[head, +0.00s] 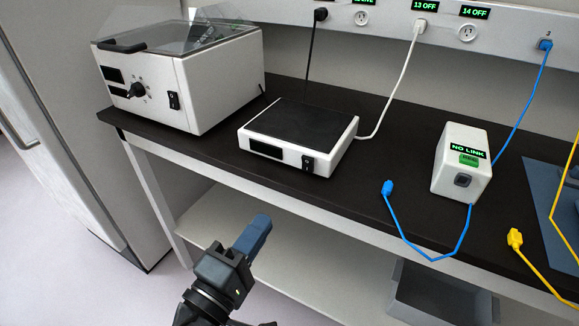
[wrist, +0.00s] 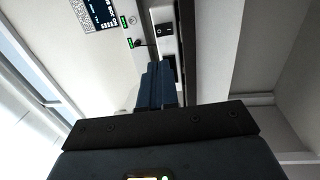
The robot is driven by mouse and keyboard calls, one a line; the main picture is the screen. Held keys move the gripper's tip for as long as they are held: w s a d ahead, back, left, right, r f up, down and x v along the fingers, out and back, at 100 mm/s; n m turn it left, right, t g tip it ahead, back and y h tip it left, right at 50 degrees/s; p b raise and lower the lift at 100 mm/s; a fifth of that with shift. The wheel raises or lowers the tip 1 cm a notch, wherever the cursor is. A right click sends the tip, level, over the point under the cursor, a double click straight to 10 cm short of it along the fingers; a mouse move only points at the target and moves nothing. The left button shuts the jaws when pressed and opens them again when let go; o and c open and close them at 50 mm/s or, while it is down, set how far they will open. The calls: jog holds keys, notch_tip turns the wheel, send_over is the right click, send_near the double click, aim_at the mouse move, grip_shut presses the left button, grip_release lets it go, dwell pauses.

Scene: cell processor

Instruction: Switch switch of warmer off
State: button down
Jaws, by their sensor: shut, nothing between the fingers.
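The warmer seems to be the flat white box (head: 329,161) with a black top plate, standing on the black bench in the head view. Its black rocker switch (head: 308,163) is on the right of its front face, beside a dark display (head: 266,149). The switch also shows in the wrist view (wrist: 163,30), beyond the fingertips. Its rocker position is too small to tell. My gripper (head: 259,226) is shut and empty, in front of and below the bench edge, apart from the warmer. Its blue fingers (wrist: 157,75) partly cover the display in the wrist view.
A larger white box (head: 215,85) with a clear lid, knob and switch stands left. A NO LINK box (head: 475,150) and a loose blue plug (head: 387,187) lie right. A white cord (head: 397,85) runs behind the warmer. The space before the warmer's front is clear.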

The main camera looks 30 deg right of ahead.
aim_at(305, 162)
dwell(0.3)
jog(key=p+x, duration=0.3)
jog(key=x, duration=1.1)
